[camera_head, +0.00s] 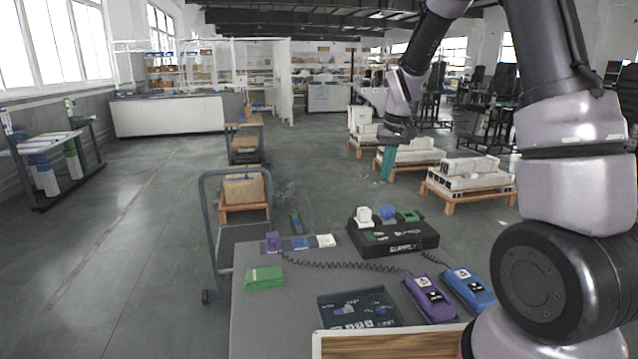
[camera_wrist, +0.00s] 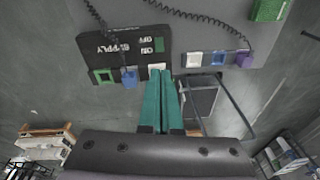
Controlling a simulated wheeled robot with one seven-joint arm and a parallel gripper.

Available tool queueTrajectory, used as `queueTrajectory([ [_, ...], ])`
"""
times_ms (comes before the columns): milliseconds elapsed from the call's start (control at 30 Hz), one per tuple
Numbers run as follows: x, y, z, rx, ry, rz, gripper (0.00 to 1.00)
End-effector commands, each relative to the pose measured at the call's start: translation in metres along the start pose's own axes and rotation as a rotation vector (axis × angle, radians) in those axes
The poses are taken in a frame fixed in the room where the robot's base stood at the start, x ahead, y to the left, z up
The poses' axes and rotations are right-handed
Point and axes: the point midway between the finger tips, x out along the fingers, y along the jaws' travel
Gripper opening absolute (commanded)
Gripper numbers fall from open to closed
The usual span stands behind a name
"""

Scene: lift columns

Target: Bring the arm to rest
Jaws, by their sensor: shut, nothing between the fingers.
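My arm rises along the right side of the head view and bends down to my gripper (camera_head: 387,165), which hangs in the air above the floor beyond the supply box. Its green fingers are together with nothing between them, as the wrist view (camera_wrist: 163,75) also shows. In the wrist view the fingertips point toward the edge of the black supply box (camera_wrist: 105,48). In the head view the supply box (camera_head: 393,240) sits at the back right of the grey table (camera_head: 255,325), with white, blue and green blocks on top. I cannot tell the exact gap between fingertips and box.
On the table are a green block (camera_head: 264,278), a dark panel (camera_head: 357,308), purple (camera_head: 430,298) and blue (camera_head: 469,289) handsets with coiled cords, and small purple, blue and white pieces. A cart (camera_head: 238,205) stands behind the table. Loaded pallets (camera_head: 468,178) stand further back.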

Motion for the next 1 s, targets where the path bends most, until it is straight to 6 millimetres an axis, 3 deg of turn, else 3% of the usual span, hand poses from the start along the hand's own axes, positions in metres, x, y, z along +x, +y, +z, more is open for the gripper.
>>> queueTrajectory([
  [33, -0.028, 0.002, 0.008, 0.026, 0.033, -0.012, 0.00],
  [200, -0.102, 0.007, 0.045, 0.111, 0.124, -0.051, 0.00],
  [500, -0.196, 0.012, 0.134, 0.246, 0.282, -0.115, 0.00],
  [633, -0.221, 0.013, 0.176, 0.300, 0.351, -0.140, 0.00],
  [800, -0.235, 0.013, 0.219, 0.352, 0.418, -0.162, 0.00],
  [1000, -0.239, 0.012, 0.241, 0.380, 0.452, -0.174, 0.00],
])
